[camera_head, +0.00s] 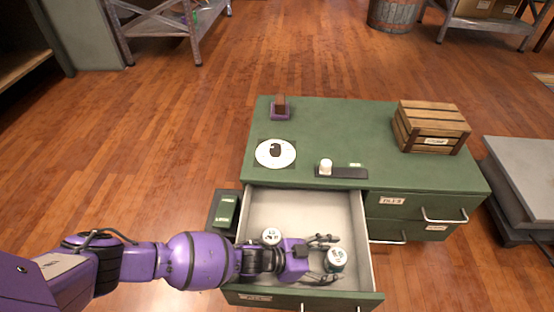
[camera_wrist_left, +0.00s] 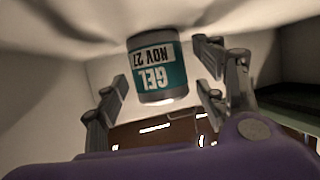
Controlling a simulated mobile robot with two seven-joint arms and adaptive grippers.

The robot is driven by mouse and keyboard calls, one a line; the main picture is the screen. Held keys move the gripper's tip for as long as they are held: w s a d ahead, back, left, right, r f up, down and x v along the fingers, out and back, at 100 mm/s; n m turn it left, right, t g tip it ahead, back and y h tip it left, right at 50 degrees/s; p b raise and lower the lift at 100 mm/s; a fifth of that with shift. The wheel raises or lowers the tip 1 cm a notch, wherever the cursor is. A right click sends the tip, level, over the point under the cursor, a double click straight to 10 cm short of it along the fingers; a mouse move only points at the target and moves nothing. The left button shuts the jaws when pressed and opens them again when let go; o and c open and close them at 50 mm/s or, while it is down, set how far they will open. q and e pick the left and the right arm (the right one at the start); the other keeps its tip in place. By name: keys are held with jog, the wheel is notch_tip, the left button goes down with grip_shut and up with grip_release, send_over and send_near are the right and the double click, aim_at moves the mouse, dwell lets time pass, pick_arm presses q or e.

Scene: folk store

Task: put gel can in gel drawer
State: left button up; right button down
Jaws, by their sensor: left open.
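The gel can (camera_head: 336,260) has a white lid and a teal label. It stands inside the open drawer (camera_head: 372,265) of the green cabinet, near the drawer's right side. In the left wrist view the can (camera_wrist_left: 158,75) shows its "GEL NOV 27" label upside down. My left gripper (camera_head: 323,259) reaches into the drawer from the left. Its fingers are open, one on each side of the can, with visible gaps in the wrist view. A second white-lidded can (camera_head: 271,236) stands in the drawer behind my left wrist. My right gripper is not in view.
On the green cabinet top (camera_head: 330,125) are a wooden crate (camera_head: 430,128), a white disc (camera_head: 275,153), a small purple stand (camera_head: 280,110) and a dark strip with a white knob (camera_head: 326,167). Closed drawers (camera_head: 410,207) are at the right. A grey platform (camera_head: 525,180) stands further right.

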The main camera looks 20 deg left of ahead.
pick_arm(q)
jog(key=shift+w+d+r, duration=0.1)
jog(key=shift+w+r, duration=0.15)
jog(key=shift+r, duration=0.1)
jog(key=shift+s+a+r, duration=0.1)
jog(key=shift+a+r, duration=0.05)
jog(key=shift+a, duration=0.1)
jog(key=p+v, duration=0.2)
jog(key=v, duration=0.3)
jog(key=shift+a+r+p, duration=0.2)
jog(key=shift+p, duration=0.1)
jog(key=shift+s+a+r, duration=0.15)
jog(key=shift+s+a, duration=0.3)
jog(key=shift+a, duration=0.1)
